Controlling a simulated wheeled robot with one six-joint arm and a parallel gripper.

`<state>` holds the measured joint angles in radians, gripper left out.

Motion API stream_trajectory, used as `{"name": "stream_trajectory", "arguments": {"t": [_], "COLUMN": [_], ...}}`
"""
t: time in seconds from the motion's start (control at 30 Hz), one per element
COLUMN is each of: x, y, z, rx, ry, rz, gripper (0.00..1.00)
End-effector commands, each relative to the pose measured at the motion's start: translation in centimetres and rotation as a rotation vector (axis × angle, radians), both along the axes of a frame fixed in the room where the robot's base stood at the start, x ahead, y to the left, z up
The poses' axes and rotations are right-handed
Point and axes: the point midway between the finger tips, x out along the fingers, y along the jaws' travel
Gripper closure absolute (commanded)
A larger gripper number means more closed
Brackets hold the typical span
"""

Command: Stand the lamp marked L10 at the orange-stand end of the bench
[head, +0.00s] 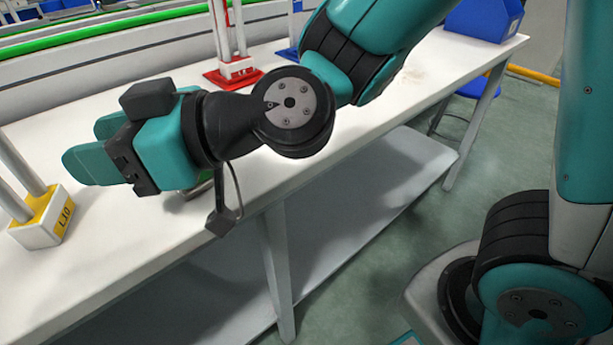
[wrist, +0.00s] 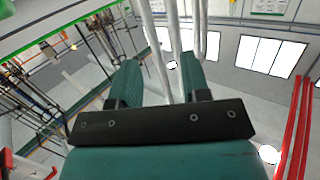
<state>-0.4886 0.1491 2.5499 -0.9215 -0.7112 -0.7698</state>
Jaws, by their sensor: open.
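The lamp marked L10 (head: 45,222) stands upright at the left edge of the head view, on the white bench (head: 110,262). It has a yellow-and-white base and pale posts, whose tops are cut off. My gripper (head: 92,148) is open, up and to the right of the lamp's base, with its fingers pointing left. In the wrist view, pale posts (wrist: 157,50) show between and beyond the fingers of my gripper (wrist: 162,82); I cannot tell if they touch. I see no orange stand.
A red-based stand (head: 233,75) is on the bench behind my arm, with a blue base (head: 290,53) beside it. A blue bin (head: 484,18) is at the far right end. Red posts (wrist: 298,130) show at the wrist view's right. The bench's front left is clear.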

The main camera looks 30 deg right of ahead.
Motion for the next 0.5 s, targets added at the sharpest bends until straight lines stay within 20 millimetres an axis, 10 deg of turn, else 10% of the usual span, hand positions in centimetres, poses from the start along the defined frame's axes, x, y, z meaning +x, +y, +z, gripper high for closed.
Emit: {"name": "stream_trajectory", "arguments": {"t": [0.5], "x": [-7.6], "y": [-16.0], "z": [-6.0], "rx": [-0.738], "ry": [0.826], "rz": [-0.156], "gripper": [0.57]}}
